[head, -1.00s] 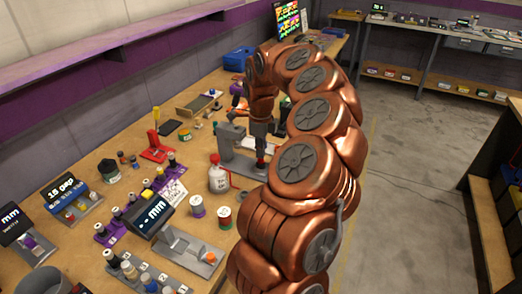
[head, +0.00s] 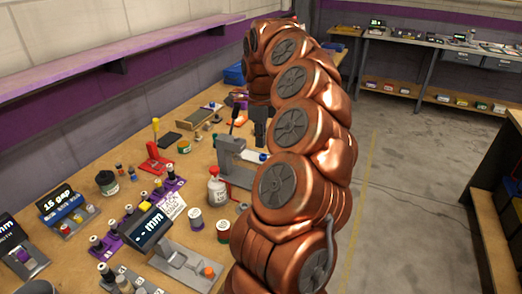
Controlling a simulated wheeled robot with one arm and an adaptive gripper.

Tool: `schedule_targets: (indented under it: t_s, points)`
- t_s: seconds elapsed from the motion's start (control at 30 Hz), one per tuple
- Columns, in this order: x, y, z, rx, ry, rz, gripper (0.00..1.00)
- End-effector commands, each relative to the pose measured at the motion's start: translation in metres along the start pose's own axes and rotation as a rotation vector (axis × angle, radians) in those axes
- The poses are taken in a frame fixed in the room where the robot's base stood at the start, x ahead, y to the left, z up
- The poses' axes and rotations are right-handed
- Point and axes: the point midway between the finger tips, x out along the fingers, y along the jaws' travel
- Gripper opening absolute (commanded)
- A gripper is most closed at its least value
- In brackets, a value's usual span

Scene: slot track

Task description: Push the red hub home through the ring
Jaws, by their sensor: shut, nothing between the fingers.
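My gripper (head: 260,132) is the dark end of the copper arm and points down over the bench. It is shut and empty, partly hidden by my arm. Below and left of it stands a grey fixture with an upright block (head: 230,152) and a low base. A small blue piece (head: 262,156) shows at the fixture's right side, just below the gripper; I cannot tell if they touch. I cannot make out the red hub or the ring for certain; my arm covers the fixture's right end.
A white bottle with a red cap (head: 216,188) stands in front of the fixture. Spools (head: 196,218), a grey gauge with a dark display (head: 147,229) and a red stand (head: 155,160) are to the left. A purple shelf (head: 120,55) runs along the wall.

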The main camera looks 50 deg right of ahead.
Motion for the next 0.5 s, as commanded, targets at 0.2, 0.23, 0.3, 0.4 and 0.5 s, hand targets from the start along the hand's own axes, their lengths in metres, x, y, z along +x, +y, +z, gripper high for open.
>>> schedule_targets:
  t_s: [0.2, 0.23, 0.3, 0.4, 0.5]
  points:
    - [-0.033, -0.001, 0.000, 0.003, -0.001, -0.004, 0.00]
    - [-0.037, -0.001, 0.000, 0.003, -0.001, -0.004, 0.00]
    - [-0.044, -0.002, 0.000, 0.005, -0.003, -0.005, 0.00]
    - [-0.051, -0.002, 0.000, 0.004, -0.001, -0.002, 0.00]
    - [-0.057, -0.001, 0.000, 0.002, 0.001, 0.000, 0.00]
